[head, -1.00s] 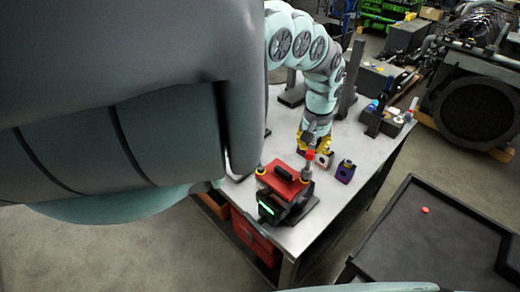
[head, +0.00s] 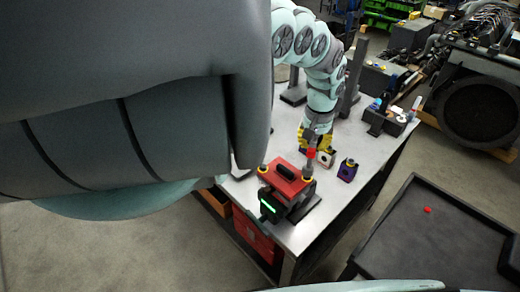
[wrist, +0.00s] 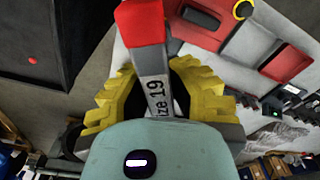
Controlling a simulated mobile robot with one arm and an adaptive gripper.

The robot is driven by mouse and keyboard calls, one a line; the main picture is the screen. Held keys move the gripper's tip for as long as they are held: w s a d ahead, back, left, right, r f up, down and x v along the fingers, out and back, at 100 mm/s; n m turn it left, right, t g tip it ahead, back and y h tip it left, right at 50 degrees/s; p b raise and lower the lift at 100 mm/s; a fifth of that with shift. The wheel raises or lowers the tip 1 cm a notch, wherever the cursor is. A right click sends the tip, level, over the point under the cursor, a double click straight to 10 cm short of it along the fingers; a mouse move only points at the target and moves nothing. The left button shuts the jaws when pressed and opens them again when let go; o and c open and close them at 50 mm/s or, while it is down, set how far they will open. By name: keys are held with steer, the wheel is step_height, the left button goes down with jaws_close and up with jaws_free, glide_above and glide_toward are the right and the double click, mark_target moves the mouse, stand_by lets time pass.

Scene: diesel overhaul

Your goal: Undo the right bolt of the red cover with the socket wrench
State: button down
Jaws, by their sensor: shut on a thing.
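The red cover (head: 289,180) with a black handle sits on a dark unit with a green-lit front, near the table's front corner. Its left bolt has a yellow ring (head: 262,169). The right bolt's yellow ring (head: 307,179) shows at the foot of the socket wrench (head: 310,163). My gripper (head: 317,137) is shut on the wrench, which stands nearly upright over that bolt. In the wrist view, the yellow fingers of my gripper (wrist: 158,92) grip the wrench (wrist: 157,85), marked "ize 19", with a red part. The right bolt's head is hidden by the wrench.
A purple block (head: 347,170) and a pale block (head: 327,158) stand close to the right of the wrench. A dark holder (head: 384,121) stands farther back on the grey table (head: 345,205). A black tray (head: 425,245) with a small red item is at right.

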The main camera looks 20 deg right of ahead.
steer(key=shift+w+a+f+b, duration=0.15)
steer(key=shift+f+b, duration=0.65)
steer(key=shift+f, duration=0.1)
steer(key=shift+r, duration=0.15)
steer(key=n, duration=0.3)
steer(key=shift+b, duration=0.35)
steer(key=n+b, duration=0.2)
steer(key=n, duration=0.3)
steer(key=shift+f+b, duration=0.2)
steer(key=shift+b, duration=0.15)
steer(key=shift+n+y+b, duration=0.3)
steer(key=shift+n+b, duration=0.15)
steer(key=shift+n, duration=0.45)
steer(key=shift+s+r+n, duration=0.25)
steer(key=shift+n, duration=0.45)
steer(key=n, duration=0.4)
steer(key=shift+n, duration=0.4)
steer(key=shift+r, duration=0.1)
